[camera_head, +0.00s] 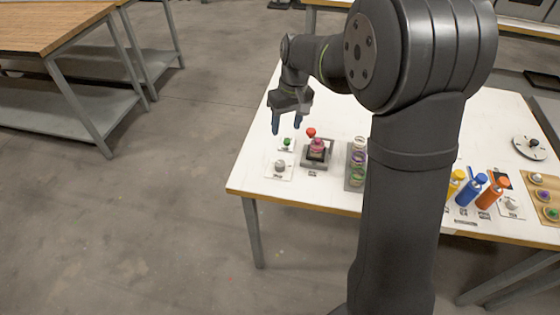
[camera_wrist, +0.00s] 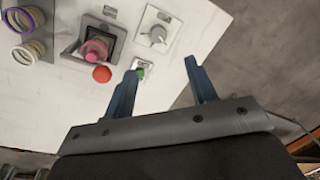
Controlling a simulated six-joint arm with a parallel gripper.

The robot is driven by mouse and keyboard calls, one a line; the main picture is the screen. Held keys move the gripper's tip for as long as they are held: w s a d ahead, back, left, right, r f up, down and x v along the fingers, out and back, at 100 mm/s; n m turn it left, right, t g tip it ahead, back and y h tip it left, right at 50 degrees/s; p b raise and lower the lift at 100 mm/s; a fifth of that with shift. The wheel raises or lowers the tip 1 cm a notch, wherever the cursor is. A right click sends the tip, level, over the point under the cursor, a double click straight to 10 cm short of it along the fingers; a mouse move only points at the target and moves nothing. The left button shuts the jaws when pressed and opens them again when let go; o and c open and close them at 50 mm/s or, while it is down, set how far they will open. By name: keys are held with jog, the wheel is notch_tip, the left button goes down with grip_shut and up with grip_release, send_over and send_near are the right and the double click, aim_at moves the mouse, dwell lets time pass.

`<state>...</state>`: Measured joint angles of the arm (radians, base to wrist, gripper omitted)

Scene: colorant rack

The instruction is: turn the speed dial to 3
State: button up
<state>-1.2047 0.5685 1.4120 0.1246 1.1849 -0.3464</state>
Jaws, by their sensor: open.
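A dial with a light grey knob (camera_head: 279,167) sits on a white square plate at the table's left front corner. The knob also shows in the wrist view (camera_wrist: 157,35), at the top centre; its markings are too small to read. I take it as the speed dial. My gripper (camera_head: 286,125) is open and empty, above the table's left edge. In the wrist view the fingers (camera_wrist: 163,70) point toward the dial plate but are apart from the knob. A green button (camera_wrist: 140,72) shows by the left fingertip.
A red button (camera_wrist: 102,74) is near the green one. A dark stand (camera_head: 317,155) with a pink-red piece is right of the dial, then a rack of rings (camera_head: 357,160). Coloured bottles (camera_head: 470,188) and another knob (camera_head: 512,203) are farther right. Floor lies beyond the left edge.

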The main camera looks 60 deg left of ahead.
aim_at(280, 163)
jog(key=f+n, duration=0.1)
jog(key=f, duration=0.4)
jog(key=s+f+n+t, duration=0.1)
jog(key=f, duration=0.4)
jog(key=a+f+n, duration=0.1)
jog(key=f, duration=0.5)
jog(key=shift+s, duration=0.25)
jog(key=c, duration=1)
